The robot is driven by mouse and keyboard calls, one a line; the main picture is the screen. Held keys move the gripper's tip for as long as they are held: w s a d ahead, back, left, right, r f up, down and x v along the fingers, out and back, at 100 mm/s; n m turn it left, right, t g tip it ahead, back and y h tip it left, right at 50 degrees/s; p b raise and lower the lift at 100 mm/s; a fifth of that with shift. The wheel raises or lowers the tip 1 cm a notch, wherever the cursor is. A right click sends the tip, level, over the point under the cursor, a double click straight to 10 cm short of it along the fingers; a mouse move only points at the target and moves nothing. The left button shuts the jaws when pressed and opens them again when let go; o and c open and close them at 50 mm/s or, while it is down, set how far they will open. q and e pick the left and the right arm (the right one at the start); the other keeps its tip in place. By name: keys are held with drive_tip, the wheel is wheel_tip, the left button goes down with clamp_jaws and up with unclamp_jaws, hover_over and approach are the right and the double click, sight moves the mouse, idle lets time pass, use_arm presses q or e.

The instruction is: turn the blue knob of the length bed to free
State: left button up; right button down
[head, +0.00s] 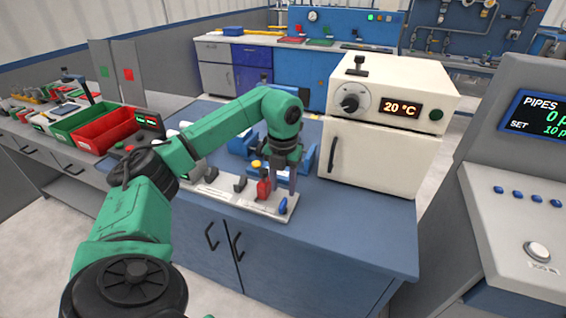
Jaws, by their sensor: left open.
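The length bed appears to be the pale plate (237,203) on the blue bench top. A small blue knob (283,206) stands near its right end. A red upright part (264,190) is on the plate to the left of the knob. My left gripper (284,186) points down, open, just above and behind the blue knob, with clear space between its fingers. I cannot tell whether a finger touches the knob. The knob's setting and the plate's labels are too small to read. My right gripper does not show.
A white oven (370,160) reading 20 °C stands at the right on the bench. Blue clamp-like parts (240,143) sit behind my arm. The bench front (340,225) is clear.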

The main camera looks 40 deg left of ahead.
sight(283, 203)
use_arm(q)
wheel_tip(283, 203, up, 9)
drive_tip(key=p, duration=0.1)
drive_tip(key=shift+f, duration=0.15)
idle(0.3)
